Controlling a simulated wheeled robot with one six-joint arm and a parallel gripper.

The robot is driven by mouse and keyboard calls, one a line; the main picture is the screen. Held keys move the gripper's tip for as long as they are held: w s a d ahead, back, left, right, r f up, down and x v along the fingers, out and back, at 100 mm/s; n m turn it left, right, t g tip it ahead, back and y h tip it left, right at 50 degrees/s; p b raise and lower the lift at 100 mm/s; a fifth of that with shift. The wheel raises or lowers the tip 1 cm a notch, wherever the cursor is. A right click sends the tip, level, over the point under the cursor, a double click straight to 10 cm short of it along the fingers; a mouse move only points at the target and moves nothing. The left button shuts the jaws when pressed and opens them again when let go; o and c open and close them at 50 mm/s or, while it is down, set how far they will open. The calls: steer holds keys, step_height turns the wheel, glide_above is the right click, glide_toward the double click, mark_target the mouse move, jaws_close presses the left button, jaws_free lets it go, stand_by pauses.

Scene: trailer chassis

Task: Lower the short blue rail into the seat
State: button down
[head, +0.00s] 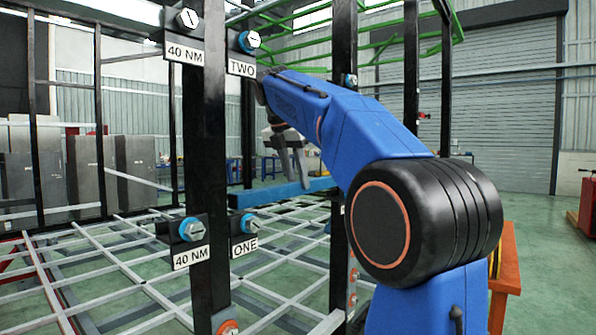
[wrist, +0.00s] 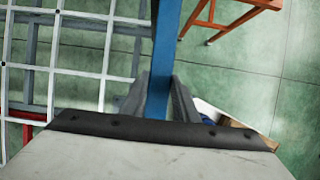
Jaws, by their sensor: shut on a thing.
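The short blue rail (head: 272,194) is in the head view, behind the near black upright, roughly level above the grid frame. My gripper (head: 293,172) points down onto it from above, with its fingers at the rail. In the wrist view the blue rail (wrist: 166,45) runs from the top edge down between the two grey fingers of my gripper (wrist: 158,98), which are shut on it. The rail's left end is near the black upright in the head view, but I cannot tell whether they touch. I cannot make out the seat.
A black upright (head: 207,130) with bolts and labels stands in front on the left; another upright (head: 343,110) stands close to my arm. The white grid frame (head: 110,265) spreads below. An orange stand (head: 507,270) is at right. Green floor lies open beyond.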

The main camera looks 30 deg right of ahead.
mark_target(297, 193)
steer(key=shift+f, duration=1.8)
steer(key=shift+f, duration=0.3)
steer(key=c, duration=1.3)
jaws_free()
step_height(297, 193, up, 10)
